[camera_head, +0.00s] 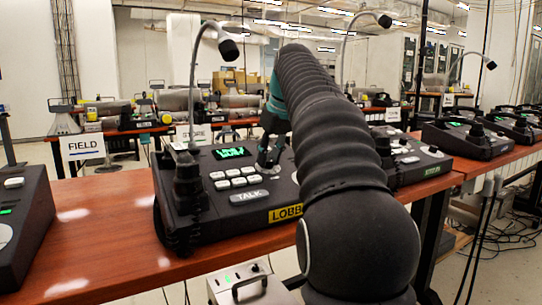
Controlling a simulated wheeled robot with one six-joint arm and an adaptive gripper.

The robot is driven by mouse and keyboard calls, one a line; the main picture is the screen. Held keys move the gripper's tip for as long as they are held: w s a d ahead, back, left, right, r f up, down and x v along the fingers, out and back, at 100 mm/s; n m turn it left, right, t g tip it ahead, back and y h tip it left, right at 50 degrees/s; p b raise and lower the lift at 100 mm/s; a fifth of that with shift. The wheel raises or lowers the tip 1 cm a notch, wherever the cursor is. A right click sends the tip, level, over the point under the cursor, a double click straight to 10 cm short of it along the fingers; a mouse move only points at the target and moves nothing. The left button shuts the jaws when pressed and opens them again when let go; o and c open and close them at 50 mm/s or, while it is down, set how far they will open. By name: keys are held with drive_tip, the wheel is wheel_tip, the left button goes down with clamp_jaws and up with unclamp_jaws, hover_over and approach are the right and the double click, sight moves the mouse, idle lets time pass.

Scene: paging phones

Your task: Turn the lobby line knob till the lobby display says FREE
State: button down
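The lobby paging phone (218,222) is a dark desk console on the wooden table, with a yellow label reading "LOBB", its end covered by my arm. Its small display (232,153) shows green text too small to read surely. Pale keys and a grey TALK key (249,196) lie below the display. My gripper (268,164) points down at the console top, just right of the display and above the keys. Its fingers are small and partly behind my arm. The lobby knob cannot be made out; the fingers may cover it. I cannot tell whether they touch or grip it.
A gooseneck microphone (228,48) rises from the console's left side. Another console (20,225) is at the left edge, near a FIELD sign (83,147). More consoles (420,165) stand to the right. Bare table (115,220) lies left of the lobby console.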

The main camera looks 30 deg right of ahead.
drive_tip(key=shift+p, duration=0.3)
drive_tip(key=m+p, duration=0.2)
drive_tip(key=m, duration=0.2)
drive_tip(key=shift+r+h+p, duration=0.15)
drive_tip(key=shift+h+p, duration=0.15)
drive_tip(key=shift+p, duration=0.05)
drive_tip(key=shift+m+p, duration=1.25)
drive_tip(key=shift+m, duration=0.65)
drive_tip(key=c, duration=0.9)
unclamp_jaws()
drive_tip(key=v, duration=1.1)
drive_tip(key=shift+s+a+r, duration=0.25)
drive_tip(key=shift+r, duration=0.05)
